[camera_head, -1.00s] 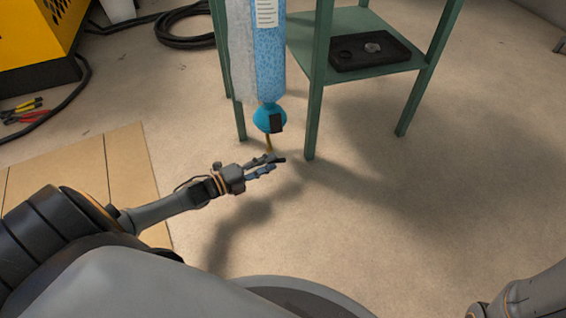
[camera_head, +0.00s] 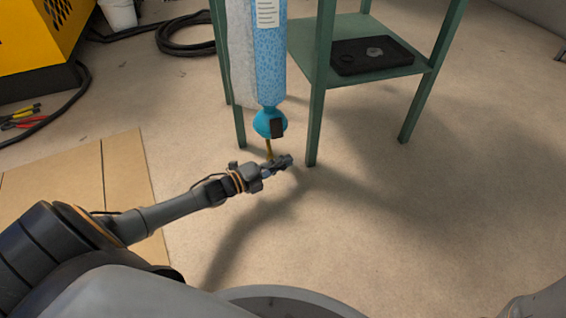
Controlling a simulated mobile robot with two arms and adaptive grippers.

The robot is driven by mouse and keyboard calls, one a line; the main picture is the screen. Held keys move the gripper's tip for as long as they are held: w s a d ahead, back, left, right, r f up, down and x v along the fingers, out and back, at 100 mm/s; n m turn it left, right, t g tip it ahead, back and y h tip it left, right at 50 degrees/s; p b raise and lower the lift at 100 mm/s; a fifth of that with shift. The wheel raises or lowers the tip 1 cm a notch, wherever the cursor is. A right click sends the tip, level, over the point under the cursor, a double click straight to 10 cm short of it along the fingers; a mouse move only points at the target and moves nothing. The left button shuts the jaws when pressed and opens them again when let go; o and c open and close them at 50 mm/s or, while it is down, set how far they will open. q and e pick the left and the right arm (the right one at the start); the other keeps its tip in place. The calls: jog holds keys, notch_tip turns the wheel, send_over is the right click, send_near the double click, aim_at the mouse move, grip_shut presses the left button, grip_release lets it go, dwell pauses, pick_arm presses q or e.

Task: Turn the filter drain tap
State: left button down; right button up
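The filter (camera_head: 270,65) hangs by the green stand, a clear blue body with a turquoise bottom cap (camera_head: 267,122) and a black piece on its side. A thin brass drain tap (camera_head: 268,148) points down from the cap. My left gripper (camera_head: 284,162) is at the lower end of the tap, with its fingers pointing right. The fingers overlap in this view, so their opening and any contact with the tap cannot be told. The tap's lower end is hidden behind the gripper. Only a bit of my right arm shows at the bottom right corner; its gripper is out of view.
The green stand's front leg (camera_head: 315,120) is just right of my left fingertips. A black tray (camera_head: 372,57) lies on its shelf. A yellow machine (camera_head: 35,45), black hose (camera_head: 185,40), pliers (camera_head: 22,118) and cardboard (camera_head: 75,190) are at left. The floor at right is clear.

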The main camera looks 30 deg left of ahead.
pick_arm(q)
jog(key=shift+r+t, duration=0.1)
jog(key=shift+t, duration=0.3)
jog(key=c, duration=1.4)
grip_release()
jog(key=shift+c, duration=0.2)
jog(key=shift+h, duration=0.3)
jog(key=v, duration=1.2)
jog(key=shift+r, duration=0.1)
